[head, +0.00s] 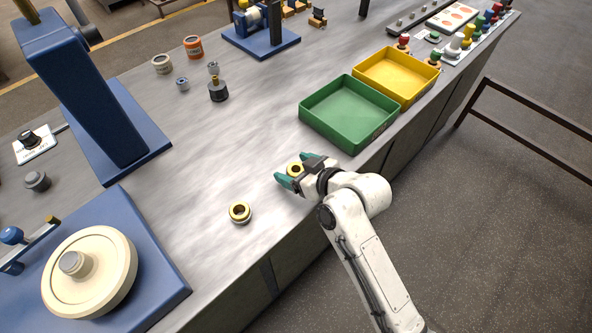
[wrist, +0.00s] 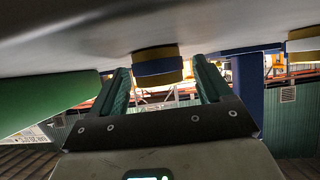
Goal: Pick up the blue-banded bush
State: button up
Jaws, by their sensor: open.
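A short ring-shaped bush (head: 296,168) with a yellow top stands on the grey bench, between the teal fingers of my gripper (head: 296,170). In the wrist view, which shows the bench upside down, this bush (wrist: 157,66) has yellow and a blue band. It sits between the open fingers, with room visible on both sides. A second yellow-topped bush (head: 240,212) stands apart to the lower left; its band colour is unclear in the head view.
A green tray (head: 349,139) and a yellow tray (head: 397,97) stand beyond my gripper. A blue-based machine with a cream wheel (head: 89,273) is at lower left. Small parts such as a dark grey one (head: 218,91) stand farther back. The bench around both bushes is clear.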

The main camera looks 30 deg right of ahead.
jog(key=shift+c, duration=0.4)
jog(key=c, duration=1.2)
